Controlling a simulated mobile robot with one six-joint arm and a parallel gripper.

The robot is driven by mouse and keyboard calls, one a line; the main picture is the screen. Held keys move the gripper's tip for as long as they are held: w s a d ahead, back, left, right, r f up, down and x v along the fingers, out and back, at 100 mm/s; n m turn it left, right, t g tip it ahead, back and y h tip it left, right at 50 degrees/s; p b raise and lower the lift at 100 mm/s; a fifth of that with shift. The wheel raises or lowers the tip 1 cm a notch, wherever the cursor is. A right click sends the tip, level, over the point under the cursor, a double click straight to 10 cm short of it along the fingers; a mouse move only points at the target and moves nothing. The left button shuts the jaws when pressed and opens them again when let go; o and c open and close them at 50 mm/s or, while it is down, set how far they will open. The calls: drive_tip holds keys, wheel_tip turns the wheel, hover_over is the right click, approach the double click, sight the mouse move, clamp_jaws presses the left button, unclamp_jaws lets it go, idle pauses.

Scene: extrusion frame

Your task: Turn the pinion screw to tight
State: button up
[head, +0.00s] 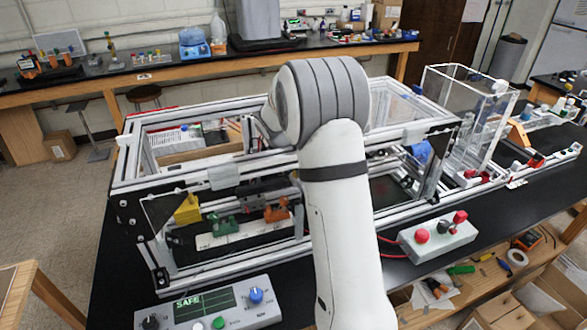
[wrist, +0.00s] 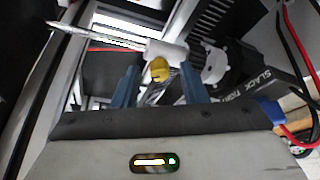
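In the wrist view, a black plate (wrist: 264,82) lettered SLACK and TIGHT lies at the right. A grey ridged knob (wrist: 214,65) sits beside it, to the right of my fingers; I cannot tell for sure whether it is the pinion screw. My gripper (wrist: 158,76) has two blue fingers standing apart. A small yellow rounded piece (wrist: 160,69) shows between them with gaps on both sides. Behind it is a white cylinder (wrist: 166,50), with a pointed metal rod (wrist: 88,33) reaching left. In the head view my arm hides the gripper.
In the head view, an aluminium extrusion frame (head: 215,180) stands on the black bench. A panel reading SAFE (head: 215,305) and a box with red buttons (head: 437,238) stand in front. A clear box (head: 460,110) is at the right. Red and black cables (wrist: 292,50) run at the wrist view's right.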

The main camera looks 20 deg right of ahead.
clamp_jaws()
drive_tip(key=b, duration=0.1)
drive_tip(key=m+b, duration=0.1)
drive_tip(key=b, duration=0.1)
drive_tip(key=shift+w+f, duration=0.15)
drive_tip(key=shift+f, duration=0.15)
drive_tip(key=shift+m+g+b, duration=0.5)
drive_tip(key=shift+m+b, duration=0.4)
drive_tip(key=shift+b, duration=0.35)
drive_tip(key=shift+r+m+g+h+b, duration=0.3)
drive_tip(key=shift+r+m+b, duration=0.1)
drive_tip(key=shift+m, duration=0.4)
drive_tip(key=shift+o, duration=0.4)
unclamp_jaws()
